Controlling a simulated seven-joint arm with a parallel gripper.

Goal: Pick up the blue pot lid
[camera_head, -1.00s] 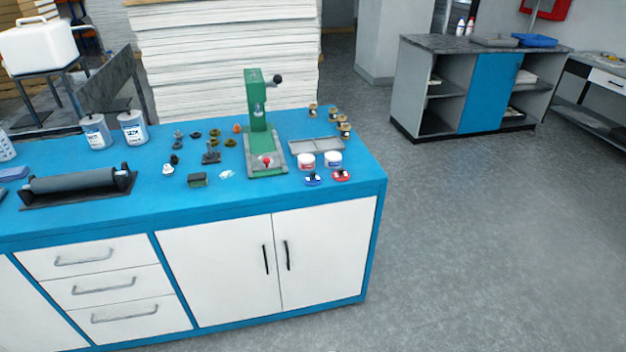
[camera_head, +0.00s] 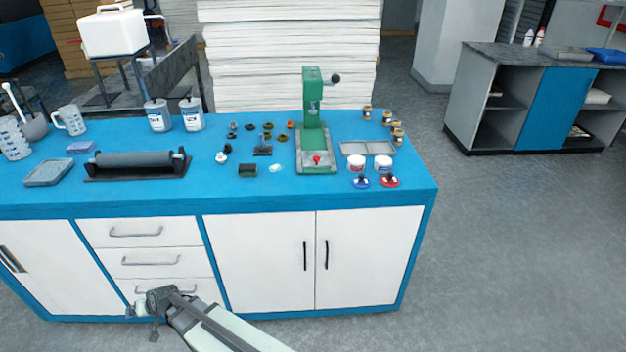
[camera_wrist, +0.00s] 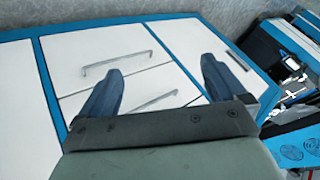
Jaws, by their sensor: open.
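The blue pot lid (camera_head: 361,182) is a small blue disc with a dark knob. It lies near the front right edge of the blue worktop (camera_head: 270,200), in front of a white pot with a blue band (camera_head: 384,165) and one with a red band (camera_head: 356,163). A similar red lid (camera_head: 389,181) lies just right of it. My gripper (camera_wrist: 162,65) is open and empty, its two blue fingers apart before the white drawer fronts. In the head view my arm is low, in front of the cabinet and well left of the lid. The wrist view does not show the lid.
A green press (camera_head: 313,130) stands behind and left of the lids. A metal tray (camera_head: 367,148) lies behind the pots, with small brass-coloured parts (camera_head: 397,135) beyond. Several small dark parts lie left of the press, then a roller (camera_head: 138,163). The worktop's front strip is largely clear.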

